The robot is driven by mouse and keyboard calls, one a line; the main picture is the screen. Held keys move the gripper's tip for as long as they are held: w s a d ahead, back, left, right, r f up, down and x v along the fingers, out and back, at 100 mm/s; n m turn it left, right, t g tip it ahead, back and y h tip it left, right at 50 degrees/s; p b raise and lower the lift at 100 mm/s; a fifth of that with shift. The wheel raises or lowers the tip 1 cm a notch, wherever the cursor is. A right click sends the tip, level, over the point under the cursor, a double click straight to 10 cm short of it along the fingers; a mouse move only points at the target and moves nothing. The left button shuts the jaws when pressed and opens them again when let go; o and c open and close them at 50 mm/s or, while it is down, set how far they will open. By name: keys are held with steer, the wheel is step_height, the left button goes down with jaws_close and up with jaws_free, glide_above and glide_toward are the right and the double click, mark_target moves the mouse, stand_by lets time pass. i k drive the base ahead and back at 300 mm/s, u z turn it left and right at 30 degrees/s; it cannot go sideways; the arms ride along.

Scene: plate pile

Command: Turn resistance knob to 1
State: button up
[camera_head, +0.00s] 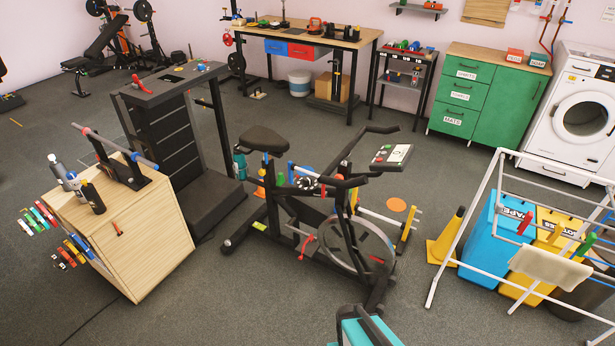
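A black exercise bike (257,139) stands in the middle of the floor, with its seat at the left and its handlebars and console (391,157) at the right. A small round black part with white marks (305,183) shows on the bike's frame between seat and handlebars. It looks like a dial, but I cannot tell whether it is the resistance knob or read any setting. A red part (305,246) shows low on the bike beside the flywheel (372,250).
A wooden cabinet (150,240) and a treadmill (212,195) stand left of the bike. A yellow cone (446,240) and a white drying rack (468,222) stand right.

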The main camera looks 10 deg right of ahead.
mark_target(306, 181)
steer(key=u, duration=0.3)
steer(key=i, duration=1)
steer(key=z, duration=0.3)
